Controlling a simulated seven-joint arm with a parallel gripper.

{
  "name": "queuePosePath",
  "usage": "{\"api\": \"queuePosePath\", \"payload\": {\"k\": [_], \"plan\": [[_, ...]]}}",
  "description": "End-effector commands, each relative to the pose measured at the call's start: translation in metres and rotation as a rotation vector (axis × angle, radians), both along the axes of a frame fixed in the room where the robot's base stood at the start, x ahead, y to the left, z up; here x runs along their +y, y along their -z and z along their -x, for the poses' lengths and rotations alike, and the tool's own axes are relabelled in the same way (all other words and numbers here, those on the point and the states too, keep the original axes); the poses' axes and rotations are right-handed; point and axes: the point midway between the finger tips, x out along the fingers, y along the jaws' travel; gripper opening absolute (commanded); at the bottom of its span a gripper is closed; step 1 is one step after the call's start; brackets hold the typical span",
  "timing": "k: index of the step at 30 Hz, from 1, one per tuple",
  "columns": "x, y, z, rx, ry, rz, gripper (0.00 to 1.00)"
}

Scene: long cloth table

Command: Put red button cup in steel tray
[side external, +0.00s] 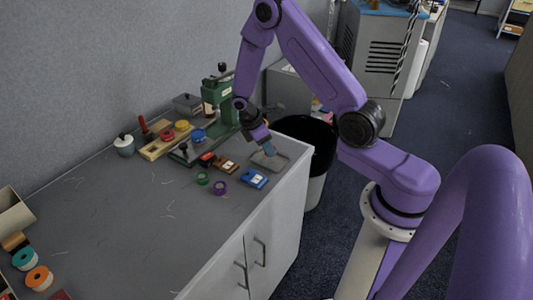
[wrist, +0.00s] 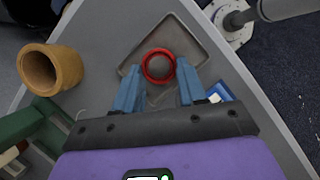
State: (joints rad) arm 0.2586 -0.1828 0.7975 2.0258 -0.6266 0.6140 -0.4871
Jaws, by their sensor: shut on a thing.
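The red button cup (wrist: 146,72) shows as a red ring with a dark grey inside, between my fingertips in the wrist view. My gripper (wrist: 157,80) has blue fingers, one on each side of the cup, and is shut on it. The steel tray (wrist: 193,35) is a shallow grey tray with a raised rim, below the cup in the wrist view. In the side view my gripper (side external: 269,151) is over the tray (side external: 281,161) near the table's corner. The cup cannot be made out in the side view. I cannot tell whether the cup touches the tray floor.
A blue box (side external: 254,179), a purple ring (side external: 220,187) and a green ring (side external: 202,178) lie near the tray. A green press (side external: 216,95) and a wooden rack (side external: 157,148) stand behind. A tan hollow cylinder (wrist: 52,70) is at left in the wrist view. The table's middle is mostly clear.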

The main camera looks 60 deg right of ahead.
Motion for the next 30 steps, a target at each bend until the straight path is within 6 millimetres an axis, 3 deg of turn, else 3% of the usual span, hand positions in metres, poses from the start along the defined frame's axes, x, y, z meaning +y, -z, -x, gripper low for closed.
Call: {"api": "queuePosePath", "payload": {"k": [7,20,21,23,30], "plan": [[0.000,0.028,0.000,0.003,-0.001,-0.001,0.07],[0.000,0.033,0.000,0.001,-0.002,0.000,0.07],[0.000,0.033,0.000,0.001,-0.002,0.000,0.47],[0.000,0.033,0.000,0.000,-0.001,0.000,0.66],[0.000,0.033,0.000,0.001,-0.002,0.000,0.66]]}}
